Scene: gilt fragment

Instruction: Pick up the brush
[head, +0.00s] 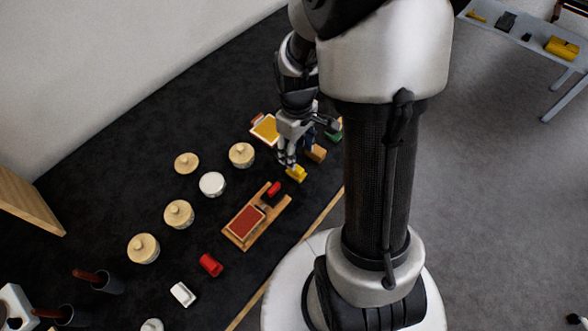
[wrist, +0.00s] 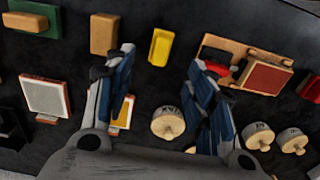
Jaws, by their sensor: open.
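My gripper (head: 288,160) is open and empty, pointing down above the dark mat beside a small yellow block (head: 296,174). In the wrist view its two fingers stand wide apart, with my gripper (wrist: 165,72) just below the yellow block (wrist: 161,46). No brush is plainly recognisable. A green piece with a wooden bar on top (wrist: 34,20) lies at the upper left of the wrist view; I cannot tell whether it is a brush. Brown handles (head: 86,275) stick out of dark cups at the lower left of the head view; their other ends are hidden.
A wooden tray (head: 235,238) with a red pad lies near the mat's edge. Several round lidded pots (head: 179,212) stand left of it. An orange-tan block (wrist: 104,34) and a red piece (head: 210,264) lie nearby. A grey table (head: 525,42) stands at the upper right.

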